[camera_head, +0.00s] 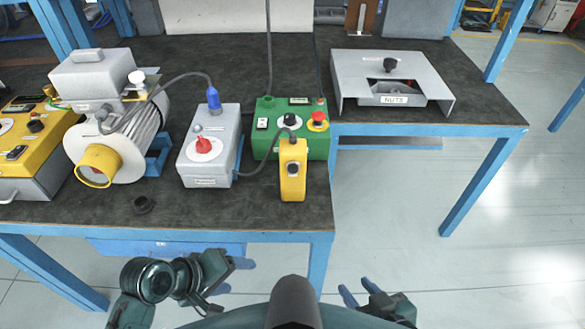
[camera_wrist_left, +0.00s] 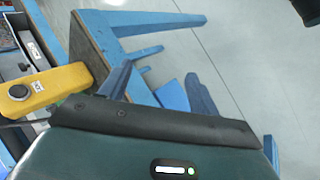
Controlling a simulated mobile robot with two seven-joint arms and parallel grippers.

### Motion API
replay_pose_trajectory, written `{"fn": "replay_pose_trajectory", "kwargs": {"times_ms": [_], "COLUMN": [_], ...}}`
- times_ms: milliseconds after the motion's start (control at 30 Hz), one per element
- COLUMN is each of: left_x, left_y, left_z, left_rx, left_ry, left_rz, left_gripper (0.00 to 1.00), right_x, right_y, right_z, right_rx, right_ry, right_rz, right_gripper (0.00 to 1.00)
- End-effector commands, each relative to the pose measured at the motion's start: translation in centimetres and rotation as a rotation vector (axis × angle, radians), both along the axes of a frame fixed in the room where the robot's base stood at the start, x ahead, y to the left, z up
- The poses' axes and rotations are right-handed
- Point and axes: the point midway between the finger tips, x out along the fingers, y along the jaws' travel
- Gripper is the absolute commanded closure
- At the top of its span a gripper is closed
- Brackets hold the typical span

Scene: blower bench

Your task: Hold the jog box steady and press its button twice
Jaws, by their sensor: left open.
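The jog box (camera_head: 292,186) is a yellow box with a round dark button (camera_head: 293,169) on its upper face. It lies on the dark bench top near the front edge, right in front of the green control box, with a dark cable at its upper end. It also shows at the left of the left wrist view (camera_wrist_left: 58,86). My left gripper (camera_head: 236,276) is open and empty, in front of the bench edge, below and left of the jog box. My right gripper (camera_head: 358,292) is open and empty, below and right of it. Neither touches the box.
A green control box (camera_head: 262,142) with a red knob stands behind the jog box. A grey box with a red switch (camera_head: 226,151) and a blower (camera_head: 125,138) stand to the left.

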Motion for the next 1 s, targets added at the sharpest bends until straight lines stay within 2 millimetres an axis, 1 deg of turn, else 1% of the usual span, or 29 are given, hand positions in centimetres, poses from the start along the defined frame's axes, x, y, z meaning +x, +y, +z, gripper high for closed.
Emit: {"fn": "replay_pose_trajectory", "kwargs": {"times_ms": [33, 167, 200, 300, 400, 500, 600, 767, 867, 1000], "left_x": [1.6, 5.2, 6.4, 9.3, 11.9, 14.0, 15.4, 16.4, 16.9, 17.8], "left_y": [-0.8, -2.7, -3.1, -3.7, -3.8, -3.7, -3.4, -3.5, -4.1, -5.5], "left_z": [0.1, 0.7, 1.1, 2.0, 3.0, 3.8, 4.4, 4.6, 4.3, 3.6], "left_rx": [-0.102, -0.393, -0.482, -0.694, -0.879, -1.020, -1.115, -1.178, -1.184, -1.183], "left_ry": [0.046, 0.206, 0.263, 0.416, 0.564, 0.689, 0.777, 0.839, 0.846, 0.843], "left_rz": [0.081, 0.307, 0.377, 0.544, 0.687, 0.795, 0.867, 0.913, 0.916, 0.914], "left_gripper": [0.38, 0.38, 0.38, 0.38, 0.38, 0.38, 0.38, 0.38, 0.38, 0.38], "right_x": [0.0, 0.0, 0.1, 0.1, 0.1, 0.1, 0.2, 0.3, 0.3, 0.4], "right_y": [0.0, 0.0, 0.0, 0.0, 0.0, 0.0, 0.0, 0.0, 0.0, 0.1], "right_z": [0.0, 0.0, 0.1, 0.1, 0.1, 0.2, 0.2, 0.1, -0.4, -1.3], "right_rx": [-0.002, -0.001, -0.001, -0.001, -0.001, 0.001, 0.003, 0.008, 0.016, 0.037], "right_ry": [-0.001, -0.002, -0.003, -0.003, -0.003, -0.005, -0.005, -0.006, -0.007, -0.006], "right_rz": [0.001, 0.001, 0.001, 0.001, 0.001, -0.001, -0.005, -0.009, -0.013, -0.018], "right_gripper": [0.64, 0.64, 0.64, 0.64, 0.64, 0.64, 0.64, 0.64, 0.64, 0.64]}}
